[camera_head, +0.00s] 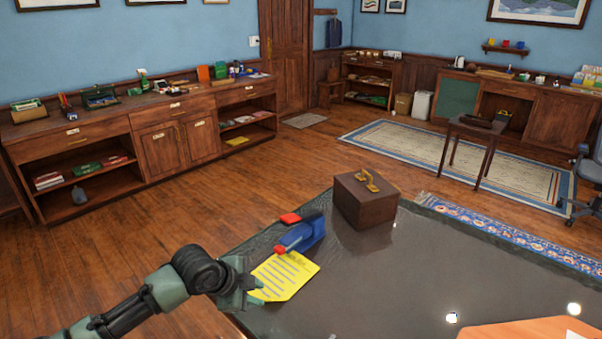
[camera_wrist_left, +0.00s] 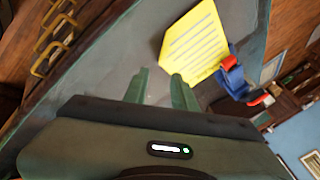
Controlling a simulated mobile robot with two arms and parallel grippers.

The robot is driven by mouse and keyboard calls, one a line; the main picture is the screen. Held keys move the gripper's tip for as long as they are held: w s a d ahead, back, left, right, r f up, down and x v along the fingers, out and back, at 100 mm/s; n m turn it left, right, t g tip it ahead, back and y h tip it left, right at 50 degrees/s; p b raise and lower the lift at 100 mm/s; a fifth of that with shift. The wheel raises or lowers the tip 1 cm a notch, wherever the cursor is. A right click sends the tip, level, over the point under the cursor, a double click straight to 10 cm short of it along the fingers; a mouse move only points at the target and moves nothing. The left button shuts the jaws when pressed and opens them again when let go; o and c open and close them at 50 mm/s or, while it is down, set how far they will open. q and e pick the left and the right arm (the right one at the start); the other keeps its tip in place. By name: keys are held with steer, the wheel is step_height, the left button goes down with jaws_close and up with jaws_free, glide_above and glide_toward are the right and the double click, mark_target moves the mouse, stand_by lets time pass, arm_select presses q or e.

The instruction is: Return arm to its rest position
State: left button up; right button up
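My left arm comes in from the left in the head view. Its gripper (camera_head: 256,286) is over the dark table's left edge, beside a yellow lined sheet (camera_head: 287,275). In the left wrist view, the two green fingers (camera_wrist_left: 160,74) stand apart with nothing between them. The yellow sheet (camera_wrist_left: 197,45) shows just beyond the fingertips, and I see no grip on it. My right gripper is in neither view.
A blue and red tool (camera_head: 303,233) lies at the sheet's far end, near a brown box (camera_head: 364,203) with a brass handle. The dark table (camera_head: 400,272) is largely clear. A long wooden cabinet (camera_head: 150,135) lines the left wall, with open floor in front.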

arm_select(q)
steer(key=shift+n+h, duration=0.3)
steer(key=shift+n, duration=0.3)
steer(key=s+d+f, duration=0.1)
steer(key=s, duration=0.1)
steer(key=s+d+f, duration=0.1)
steer(key=s+d, duration=0.1)
steer(key=s+d+f, duration=0.1)
steer(key=s, duration=0.1)
steer(key=shift+d+f, duration=0.2)
steer(key=shift+d, duration=0.15)
steer(key=s+f+n, duration=0.3)
steer(key=s+n, duration=0.4)
steer(key=s, duration=0.7)
steer(key=s+a+n+g+y, duration=0.2)
steer(key=s+a+n+y, duration=0.2)
steer(key=s+a+n, duration=0.55)
steer(key=s+f+m+g, duration=0.1)
steer(key=s+f, duration=0.2)
steer(key=f, duration=1)
steer(key=s+f+m, duration=0.2)
steer(key=f, duration=1.2)
steer(key=s+a+f+g, duration=0.1)
steer(key=s+a+f, duration=0.1)
steer(key=s+f, duration=1.4)
steer(key=shift+s+a+g, duration=0.3)
steer(key=shift+s+a, duration=0.1)
steer(key=shift+s, duration=0.1)
